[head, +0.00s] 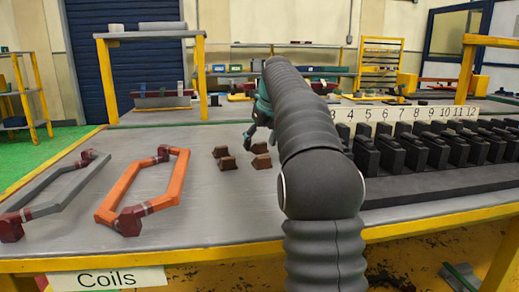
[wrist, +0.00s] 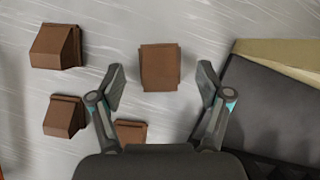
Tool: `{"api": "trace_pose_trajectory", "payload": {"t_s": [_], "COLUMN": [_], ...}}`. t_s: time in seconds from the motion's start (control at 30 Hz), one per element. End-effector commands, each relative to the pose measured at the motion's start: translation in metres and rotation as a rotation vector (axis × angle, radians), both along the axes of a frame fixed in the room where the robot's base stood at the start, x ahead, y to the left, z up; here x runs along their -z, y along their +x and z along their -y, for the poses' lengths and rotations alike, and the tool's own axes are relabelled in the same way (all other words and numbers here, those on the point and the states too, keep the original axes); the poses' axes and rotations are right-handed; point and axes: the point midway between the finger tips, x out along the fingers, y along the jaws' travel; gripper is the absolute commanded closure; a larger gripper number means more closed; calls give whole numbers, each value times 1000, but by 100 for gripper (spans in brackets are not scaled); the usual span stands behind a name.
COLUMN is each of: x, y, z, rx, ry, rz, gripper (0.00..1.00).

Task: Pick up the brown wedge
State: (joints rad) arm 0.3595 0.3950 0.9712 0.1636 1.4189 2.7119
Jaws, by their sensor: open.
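Several brown wedges lie on the grey table, left of my arm in the head view. One brown wedge (wrist: 160,67) shows in the wrist view ahead of and between the fingertips of my gripper (wrist: 160,85). The gripper is open and no finger visibly touches this wedge. A second wedge (wrist: 56,46) lies at the upper left, a third (wrist: 64,117) lies below it, and another (wrist: 131,130) is partly hidden by the gripper body. In the head view the group (head: 227,163) sits beside my gripper (head: 252,135), whose fingertips are hard to make out.
An orange coil (head: 177,178) and a grey coil (head: 60,190) lie on the table (head: 235,215) to the left. A dark slotted stator block (head: 440,180) with a numbered strip (head: 400,114) stands at the right. A dark block edge (wrist: 275,105) is close to the right finger.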

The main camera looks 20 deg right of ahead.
Motion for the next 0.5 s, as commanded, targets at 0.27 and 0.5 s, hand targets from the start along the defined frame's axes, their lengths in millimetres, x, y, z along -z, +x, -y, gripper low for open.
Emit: {"api": "trace_pose_trajectory", "payload": {"t_s": [0.27,0.5], "x": [5,5], "y": [2,2], "z": [0,0], "rx": [0,0], "ry": [-1,0], "rz": [1,1], "gripper": [23,73]}}
